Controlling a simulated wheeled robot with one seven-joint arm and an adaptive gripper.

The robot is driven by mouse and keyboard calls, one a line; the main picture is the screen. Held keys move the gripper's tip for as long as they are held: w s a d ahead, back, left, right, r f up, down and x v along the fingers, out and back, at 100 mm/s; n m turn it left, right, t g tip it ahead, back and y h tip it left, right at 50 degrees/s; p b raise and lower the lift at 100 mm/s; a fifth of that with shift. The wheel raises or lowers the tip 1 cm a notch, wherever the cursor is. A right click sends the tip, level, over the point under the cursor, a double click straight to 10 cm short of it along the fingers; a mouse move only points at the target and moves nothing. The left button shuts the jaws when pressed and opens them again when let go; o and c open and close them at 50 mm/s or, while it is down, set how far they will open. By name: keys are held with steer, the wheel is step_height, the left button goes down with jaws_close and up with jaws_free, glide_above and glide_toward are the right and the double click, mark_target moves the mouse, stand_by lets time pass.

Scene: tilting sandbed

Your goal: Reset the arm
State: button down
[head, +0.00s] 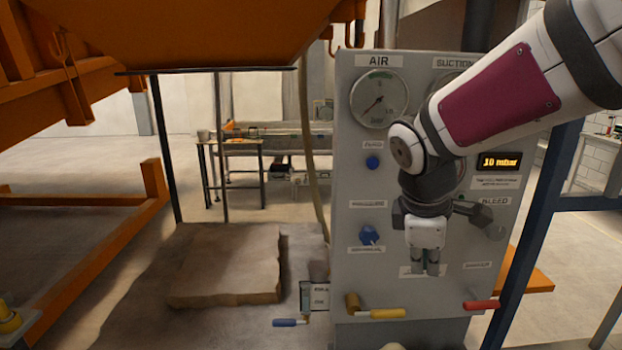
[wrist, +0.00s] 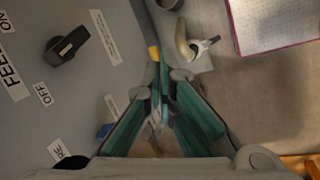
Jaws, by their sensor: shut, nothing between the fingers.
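My gripper (head: 425,262) hangs in front of the grey control panel (head: 345,190) in the head view, fingers pointing down. It is shut and holds nothing. In the wrist view the green-lined fingers of my gripper (wrist: 158,85) meet at their tips. My arm comes in from the upper right and hides part of the suction gauge and the middle of the panel. Whether the fingers touch the panel cannot be told.
A sandy slab (head: 228,265) lies left. An orange frame (head: 110,250) stands further left. A black knob (wrist: 68,43) shows in the wrist view.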

steer(key=s+a+r+m+t+y+b, duration=0.1)
steer(key=s+r+m+t+y+b, duration=0.1)
steer(key=s+m, duration=1.1)
steer(key=shift+s+r+t+y, duration=0.35)
steer(key=shift+s+t+y, duration=0.05)
steer(key=shift+s, duration=0.6)
